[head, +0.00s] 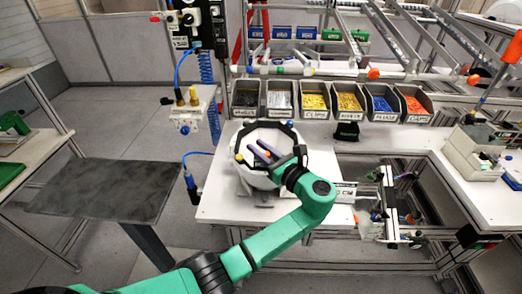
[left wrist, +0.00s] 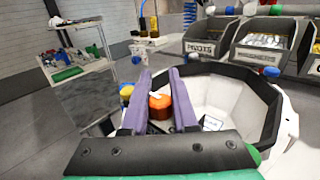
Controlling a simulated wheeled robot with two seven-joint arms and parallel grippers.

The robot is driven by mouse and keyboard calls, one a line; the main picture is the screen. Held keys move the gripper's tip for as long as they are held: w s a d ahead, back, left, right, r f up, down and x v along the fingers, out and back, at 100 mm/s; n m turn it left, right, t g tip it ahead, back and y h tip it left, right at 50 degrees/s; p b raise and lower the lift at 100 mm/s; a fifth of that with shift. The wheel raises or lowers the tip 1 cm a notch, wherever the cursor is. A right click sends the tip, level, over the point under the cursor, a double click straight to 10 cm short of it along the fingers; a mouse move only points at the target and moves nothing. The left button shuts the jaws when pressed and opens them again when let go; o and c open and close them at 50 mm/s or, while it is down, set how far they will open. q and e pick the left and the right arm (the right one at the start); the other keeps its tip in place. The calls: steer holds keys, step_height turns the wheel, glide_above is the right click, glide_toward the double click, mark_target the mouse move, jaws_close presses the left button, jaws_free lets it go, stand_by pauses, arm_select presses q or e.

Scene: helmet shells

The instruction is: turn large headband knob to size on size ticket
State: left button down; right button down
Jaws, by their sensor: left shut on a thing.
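A white helmet shell (head: 258,178) with a black headband rim (head: 283,128) sits open side up on the white table. It also shows in the left wrist view (left wrist: 275,125). An orange knob (left wrist: 160,108) with a white mark on top lies between the two purple fingers of my left gripper (left wrist: 162,84). A small white card (left wrist: 212,123) lies inside the shell. A white ticket (head: 343,191) with dark print stands right of the shell; I cannot read its size.
Several labelled bins (head: 314,100) with coloured parts line the table's back. A black item (head: 346,131) lies in front of them. A small air unit (head: 185,115) stands to the left. The table (head: 220,205) is clear at front left.

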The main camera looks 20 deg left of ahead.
arm_select(q)
steer(key=shift+a+r+n+g+y, duration=0.1)
steer(key=shift+n+g+y, duration=0.2)
steer(key=shift+g, duration=0.1)
steer(key=c, duration=0.7)
jaws_free()
